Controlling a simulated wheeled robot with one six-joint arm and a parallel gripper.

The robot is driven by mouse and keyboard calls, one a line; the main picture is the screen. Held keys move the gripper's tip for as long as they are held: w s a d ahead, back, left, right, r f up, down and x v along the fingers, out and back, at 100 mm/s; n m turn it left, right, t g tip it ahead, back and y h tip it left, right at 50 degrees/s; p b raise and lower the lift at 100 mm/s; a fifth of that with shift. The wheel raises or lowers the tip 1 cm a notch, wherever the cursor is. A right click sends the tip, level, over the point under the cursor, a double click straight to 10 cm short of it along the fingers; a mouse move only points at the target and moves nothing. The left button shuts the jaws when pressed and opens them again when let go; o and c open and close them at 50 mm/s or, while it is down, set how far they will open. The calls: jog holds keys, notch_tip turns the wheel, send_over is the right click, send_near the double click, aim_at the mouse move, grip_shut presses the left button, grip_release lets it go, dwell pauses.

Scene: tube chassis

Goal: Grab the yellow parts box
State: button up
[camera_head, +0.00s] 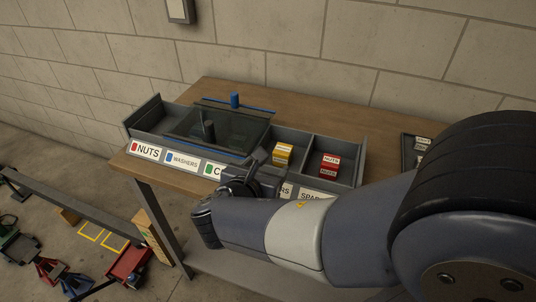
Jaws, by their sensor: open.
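The yellow parts box (283,155) sits in a compartment of the grey divided bin (311,141) on the wooden workbench. It has a white label on its upper part. My gripper (262,172) is open at the front of the bin, just left of and in front of the yellow box, with no visible contact. My wrist and arm partly hide the gripper and the labels on the bin's front.
A red box (329,164) sits in the compartment to the right. A small grey tray (408,150) is at the right. The bench top (336,108) behind the bin is clear.

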aim_at(282, 151)
jog(key=x, duration=0.5)
jog(key=shift+d, duration=0.1)
jog(key=shift+d+r+b+x, duration=0.1)
jog(key=shift+d+b+x, duration=0.1)
jog(key=shift+x, duration=1.1)
jog(key=shift+d+r+b+x, duration=0.1)
jog(key=shift+b+x, duration=0.05)
jog(key=shift+x, duration=1.15)
jog(key=shift+c, duration=0.6)
jog(key=c, duration=1)
